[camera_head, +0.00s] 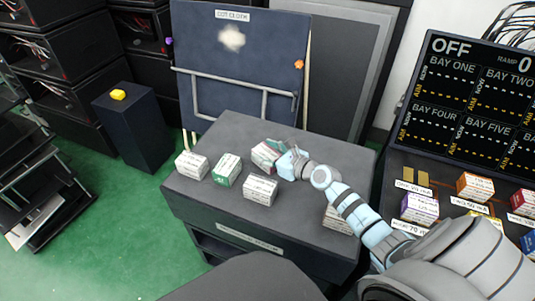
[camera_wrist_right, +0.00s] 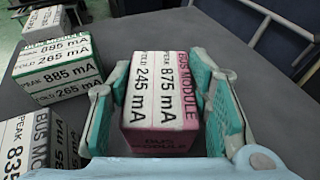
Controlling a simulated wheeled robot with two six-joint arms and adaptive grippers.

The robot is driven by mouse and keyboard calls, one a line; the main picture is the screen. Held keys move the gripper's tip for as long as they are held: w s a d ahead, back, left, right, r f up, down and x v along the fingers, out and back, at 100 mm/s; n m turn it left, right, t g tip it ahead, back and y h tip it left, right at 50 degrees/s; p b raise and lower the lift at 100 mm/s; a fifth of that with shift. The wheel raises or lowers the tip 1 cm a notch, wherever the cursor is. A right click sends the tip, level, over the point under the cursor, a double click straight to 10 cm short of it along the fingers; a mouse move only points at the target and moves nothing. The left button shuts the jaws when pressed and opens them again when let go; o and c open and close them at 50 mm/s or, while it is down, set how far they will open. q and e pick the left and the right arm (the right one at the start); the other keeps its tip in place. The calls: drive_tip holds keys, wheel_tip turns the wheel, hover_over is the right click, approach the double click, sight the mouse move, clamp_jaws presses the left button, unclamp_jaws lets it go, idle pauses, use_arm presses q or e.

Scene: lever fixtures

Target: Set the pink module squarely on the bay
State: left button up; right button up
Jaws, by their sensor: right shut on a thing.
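The pink module (camera_head: 263,156) is a small white-labelled block with pink edges on the dark table. In the right wrist view the pink module (camera_wrist_right: 160,104) reads "BUS MODULE", 875 mA and hold 245 mA. My right gripper (camera_head: 276,151) reaches it from the right and is shut on it, with a teal finger pad on each side in the right wrist view (camera_wrist_right: 163,85). I cannot tell whether its base touches the table. The bay rack (camera_head: 397,160) stands at the right, with coloured modules in front of its display. My left gripper is not in view.
On the table (camera_head: 213,125) are a white module (camera_head: 191,165), a green module (camera_head: 227,169), another white module (camera_head: 260,190) and one partly behind my arm (camera_head: 338,220). The display board (camera_head: 480,90) reads OFF.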

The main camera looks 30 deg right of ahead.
drive_tip(key=shift+f, duration=0.2)
drive_tip(key=o, duration=1.2)
drive_tip(key=shift+r, duration=0.1)
